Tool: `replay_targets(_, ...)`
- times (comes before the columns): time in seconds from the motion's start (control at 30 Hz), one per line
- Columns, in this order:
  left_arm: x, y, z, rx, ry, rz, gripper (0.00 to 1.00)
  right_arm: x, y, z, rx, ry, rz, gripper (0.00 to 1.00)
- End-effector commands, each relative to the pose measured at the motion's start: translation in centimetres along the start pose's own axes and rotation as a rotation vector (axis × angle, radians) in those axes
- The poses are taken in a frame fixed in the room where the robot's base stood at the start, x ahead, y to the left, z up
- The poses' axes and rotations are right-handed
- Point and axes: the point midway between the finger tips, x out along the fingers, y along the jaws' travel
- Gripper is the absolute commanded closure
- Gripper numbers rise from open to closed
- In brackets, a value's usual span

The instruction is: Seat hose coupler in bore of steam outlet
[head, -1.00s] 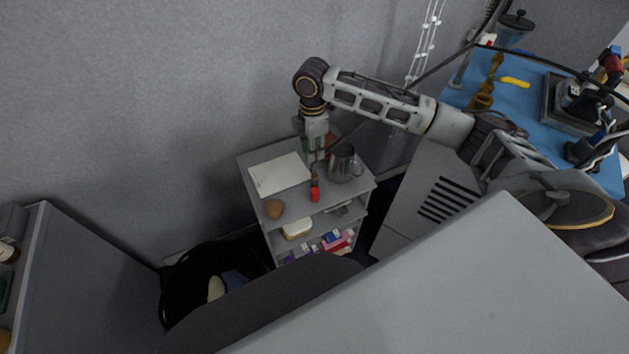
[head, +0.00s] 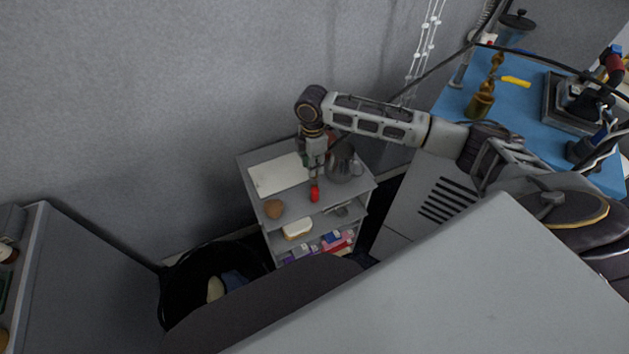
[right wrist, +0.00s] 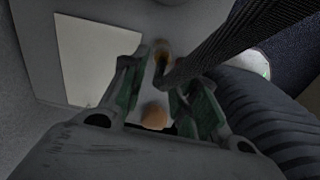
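My right gripper (head: 313,170) points down over the top of a small grey shelf cart. In the right wrist view its green-padded fingers (right wrist: 160,95) stand apart. A dark textured hose (right wrist: 225,45) slants in from the upper right, its near end between or just beyond the fingers; I see no firm grip on it. An orange-brown ring (right wrist: 161,52) shows beyond that end. In the head view a small red piece (head: 314,194) stands just below the fingertips. I cannot tell for sure which piece is the coupler or the outlet bore. My left gripper is not in view.
The cart top holds a white board (head: 277,175), a metal jug (head: 343,165) close right of my gripper, and a brown round object (head: 273,208). A black basket (head: 185,285) stands at lower left. A blue table (head: 540,105) with equipment is at the right.

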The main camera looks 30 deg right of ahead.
Motion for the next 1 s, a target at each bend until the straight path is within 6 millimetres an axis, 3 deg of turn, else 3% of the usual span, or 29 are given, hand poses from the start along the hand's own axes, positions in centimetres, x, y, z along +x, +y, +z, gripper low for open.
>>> replay_targets(0.53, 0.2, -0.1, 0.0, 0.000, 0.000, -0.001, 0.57, 4.7, -0.2, 0.5, 0.000, -0.001, -0.001, 0.70)
replay_targets(1.0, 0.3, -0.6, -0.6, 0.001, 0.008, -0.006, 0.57, 5.2, -0.2, 0.5, -0.001, -0.001, 0.000, 0.70)
